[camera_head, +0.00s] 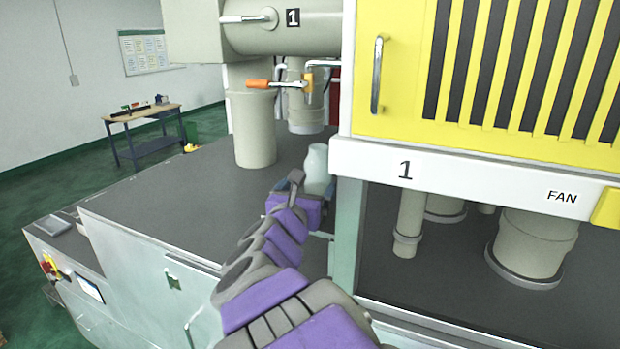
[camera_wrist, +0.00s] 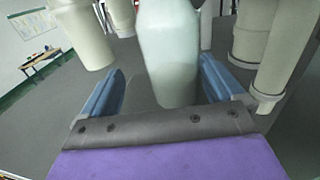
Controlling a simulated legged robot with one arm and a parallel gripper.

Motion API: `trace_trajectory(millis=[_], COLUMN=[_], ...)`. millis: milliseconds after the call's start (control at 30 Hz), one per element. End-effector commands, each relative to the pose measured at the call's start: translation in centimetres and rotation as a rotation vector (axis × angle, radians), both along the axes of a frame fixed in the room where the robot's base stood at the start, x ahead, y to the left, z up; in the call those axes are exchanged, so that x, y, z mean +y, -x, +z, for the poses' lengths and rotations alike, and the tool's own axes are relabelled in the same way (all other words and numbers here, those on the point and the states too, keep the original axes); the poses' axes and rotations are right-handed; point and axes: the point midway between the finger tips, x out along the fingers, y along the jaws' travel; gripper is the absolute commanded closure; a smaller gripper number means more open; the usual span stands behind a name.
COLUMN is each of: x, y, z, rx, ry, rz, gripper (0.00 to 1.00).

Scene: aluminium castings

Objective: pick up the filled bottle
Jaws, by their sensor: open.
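A pale, whitish-green bottle (camera_head: 316,165) stands upright on the dark grey machine top, beside the corner post of the yellow-panelled unit. In the wrist view the bottle (camera_wrist: 169,55) stands straight ahead, its top cut off by the frame edge. My gripper (camera_head: 294,180) is at the bottle's near left side in the head view. In the wrist view its two blue fingers (camera_wrist: 160,92) are spread, one on each side of the bottle's lower part. I cannot tell whether either finger touches it. What fills the bottle cannot be seen.
A thick beige pipe (camera_head: 255,125) rises behind the bottle, with an orange-handled valve (camera_head: 260,84) above. The unit's white ledge (camera_head: 470,180) and pipes (camera_head: 530,245) are at right. The grey top (camera_head: 165,185) is clear at left. A workbench (camera_head: 145,128) stands far off.

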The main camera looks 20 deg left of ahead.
Motion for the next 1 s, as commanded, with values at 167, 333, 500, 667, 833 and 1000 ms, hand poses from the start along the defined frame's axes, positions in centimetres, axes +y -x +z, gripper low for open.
trace_trajectory(millis=[167,333,500,667,833,1000], x=[0.0,-0.8,-0.6,0.4,0.8,0.6], y=[-2.1,-4.0,-4.4,-4.3,-4.3,-4.3], z=[-0.1,-0.1,-0.3,-0.5,-0.5,-0.5], rx=[-0.002,0.004,0.003,0.001,0.000,0.001], ry=[0.000,-0.007,-0.006,-0.001,0.000,-0.001], rz=[-0.002,0.000,0.003,0.003,0.004,0.004], gripper=[0.06,0.06,0.06,0.06,0.21,0.37])
